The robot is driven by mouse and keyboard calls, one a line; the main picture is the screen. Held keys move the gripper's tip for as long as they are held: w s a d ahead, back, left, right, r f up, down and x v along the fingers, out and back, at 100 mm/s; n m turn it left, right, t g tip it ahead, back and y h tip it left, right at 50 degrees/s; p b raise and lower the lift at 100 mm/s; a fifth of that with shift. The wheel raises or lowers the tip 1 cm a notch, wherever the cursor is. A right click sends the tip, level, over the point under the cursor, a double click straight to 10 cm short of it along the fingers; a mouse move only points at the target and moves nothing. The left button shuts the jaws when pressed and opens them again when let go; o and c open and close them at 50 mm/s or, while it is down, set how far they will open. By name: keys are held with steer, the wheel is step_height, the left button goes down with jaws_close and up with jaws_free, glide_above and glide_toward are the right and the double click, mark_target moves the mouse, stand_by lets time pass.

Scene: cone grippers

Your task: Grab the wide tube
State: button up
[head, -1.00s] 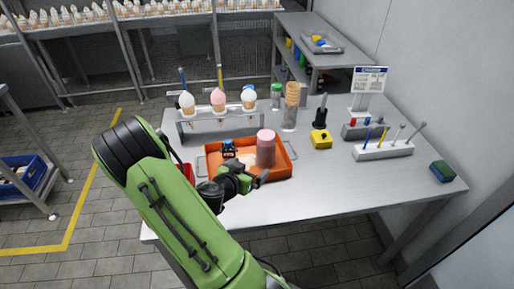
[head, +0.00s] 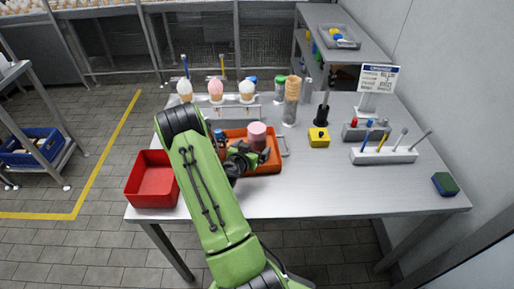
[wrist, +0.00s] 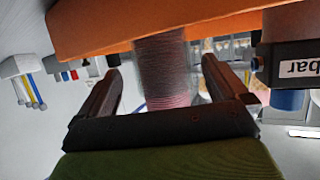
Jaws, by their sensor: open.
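The wide tube (head: 257,135) is a pinkish cylinder standing upright in the orange tray (head: 264,172) on the steel table. In the wrist view the tube (wrist: 164,68) shows ribbed and partly shaded, between the two fingers of my gripper (wrist: 162,66). The fingers are open, with a visible gap on both sides of the tube. In the head view my gripper (head: 261,156) is low at the front of the tube, and it hides the tube's lower part.
A dark labelled bottle (wrist: 290,62) stands beside the tube in the tray. A cone rack (head: 237,110) stands behind the tray, and a red bin (head: 150,182) is at left. A yellow block (head: 319,138) and a pen holder (head: 372,156) stand right.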

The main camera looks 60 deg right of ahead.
steer(key=p+x, duration=0.1)
steer(key=x, duration=0.4)
steer(key=shift+w+d+f, duration=0.1)
steer(key=shift+d+f, duration=0.1)
steer(key=shift+a, duration=0.1)
steer(key=shift+c, duration=0.5)
steer(key=c, duration=0.9)
steer(key=shift+r, duration=0.2)
